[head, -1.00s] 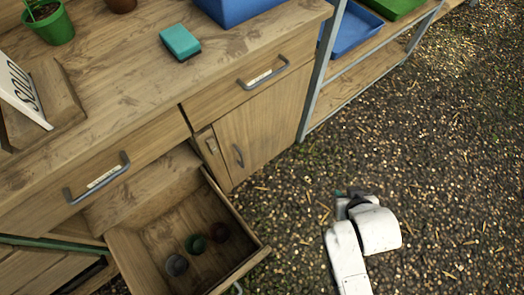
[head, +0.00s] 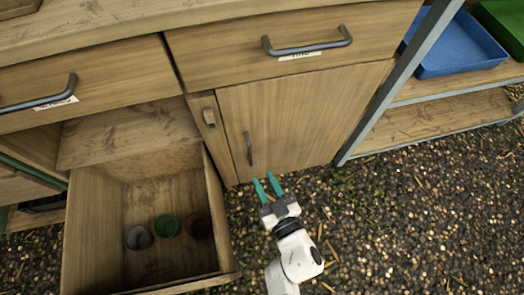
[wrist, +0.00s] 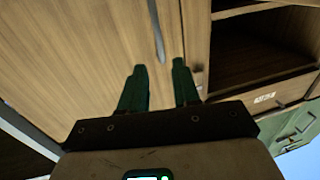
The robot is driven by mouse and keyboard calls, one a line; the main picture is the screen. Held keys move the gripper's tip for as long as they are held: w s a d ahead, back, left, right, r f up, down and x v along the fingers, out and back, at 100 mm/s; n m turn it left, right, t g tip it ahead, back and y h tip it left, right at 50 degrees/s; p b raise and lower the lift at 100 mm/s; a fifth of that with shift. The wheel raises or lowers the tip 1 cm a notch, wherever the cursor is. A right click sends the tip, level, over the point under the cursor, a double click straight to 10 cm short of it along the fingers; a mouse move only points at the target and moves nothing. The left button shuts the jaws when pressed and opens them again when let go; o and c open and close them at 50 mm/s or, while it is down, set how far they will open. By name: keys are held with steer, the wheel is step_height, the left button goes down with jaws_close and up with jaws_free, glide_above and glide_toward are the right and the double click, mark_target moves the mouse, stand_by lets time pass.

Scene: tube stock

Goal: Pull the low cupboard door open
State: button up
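The low cupboard door (head: 300,125) is a shut wooden panel below the right drawer. Its upright grey handle (head: 248,149) sits near the door's left edge. In the wrist view the handle (wrist: 157,30) shows beyond the fingertips, roughly between their lines. My gripper (head: 267,183) has two green fingers, apart and empty. It is just in front of the door's lower part, a little below and right of the handle in the head view. In the wrist view the fingers (wrist: 162,75) point towards the door, not touching the handle.
An open drawer (head: 226,240) juts out left of the door and holds several small round pots (head: 168,226). A grey metal shelf post (head: 400,80) stands to the right, with a blue tray (head: 452,52) beyond it. Gravel ground on the right is clear.

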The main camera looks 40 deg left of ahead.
mark_target(250, 153)
steer(key=b+x, duration=0.4)
steer(key=x, duration=0.5)
steer(key=shift+f, duration=0.15)
steer(key=shift+x, duration=0.8)
jaws_close()
